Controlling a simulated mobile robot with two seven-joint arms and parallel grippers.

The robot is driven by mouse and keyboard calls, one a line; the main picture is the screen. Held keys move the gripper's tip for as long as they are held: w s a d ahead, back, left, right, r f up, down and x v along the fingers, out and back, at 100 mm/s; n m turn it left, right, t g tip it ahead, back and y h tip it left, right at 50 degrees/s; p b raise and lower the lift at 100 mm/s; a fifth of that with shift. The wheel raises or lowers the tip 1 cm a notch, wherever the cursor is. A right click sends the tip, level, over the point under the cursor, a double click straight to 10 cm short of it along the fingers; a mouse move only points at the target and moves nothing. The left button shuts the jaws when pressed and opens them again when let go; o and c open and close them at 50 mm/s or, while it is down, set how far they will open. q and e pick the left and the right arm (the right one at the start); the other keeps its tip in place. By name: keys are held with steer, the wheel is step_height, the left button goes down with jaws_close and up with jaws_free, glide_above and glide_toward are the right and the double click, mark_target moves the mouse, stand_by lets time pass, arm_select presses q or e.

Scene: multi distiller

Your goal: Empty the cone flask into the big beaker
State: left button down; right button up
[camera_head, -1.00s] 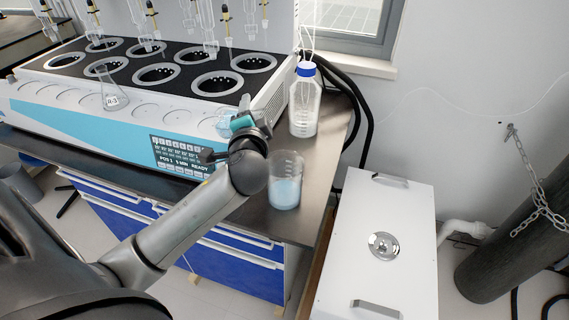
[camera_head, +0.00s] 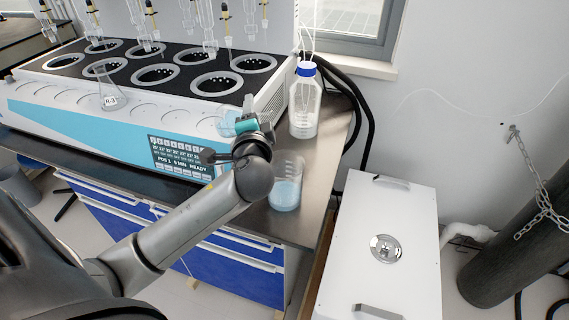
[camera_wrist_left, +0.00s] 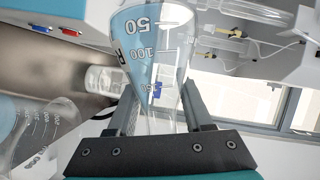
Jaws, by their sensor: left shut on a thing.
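My left gripper (camera_head: 250,118) is shut on the cone flask (camera_head: 228,124), a clear glass flask partly hidden behind the gripper in the head view. The big beaker (camera_head: 286,190) stands upright on the dark bench, holding pale blue liquid, just right of and below my gripper. It also shows at the left of the wrist view (camera_wrist_left: 38,135). My right gripper is not in view.
A blue-capped bottle (camera_head: 304,108) stands behind the beaker. The distiller (camera_head: 150,105) fills the bench to the left, with another conical flask marked R-3 (camera_head: 110,97) on it. A white box (camera_head: 385,240) stands right of the bench edge.

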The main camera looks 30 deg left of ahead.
arm_select(q)
steer(key=shift+w+d+f+m+y+b, duration=0.1)
steer(key=shift+d+f+m+y+b, duration=0.1)
steer(key=shift+d+m+y+b, duration=0.25)
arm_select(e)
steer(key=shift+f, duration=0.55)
arm_select(q)
steer(key=shift+f+m+t, duration=0.25)
steer(key=shift+m+t, duration=0.05)
steer(key=shift+m, duration=0.35)
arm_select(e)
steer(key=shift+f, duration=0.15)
arm_select(q)
steer(key=shift+f+m+b, duration=0.1)
steer(key=shift+m+b, duration=0.2)
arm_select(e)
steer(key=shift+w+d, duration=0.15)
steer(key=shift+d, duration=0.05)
arm_select(q)
steer(key=shift+d+f+m+t, duration=0.15)
steer(key=shift+f+m+t, duration=0.15)
steer(key=shift+m, duration=0.3)
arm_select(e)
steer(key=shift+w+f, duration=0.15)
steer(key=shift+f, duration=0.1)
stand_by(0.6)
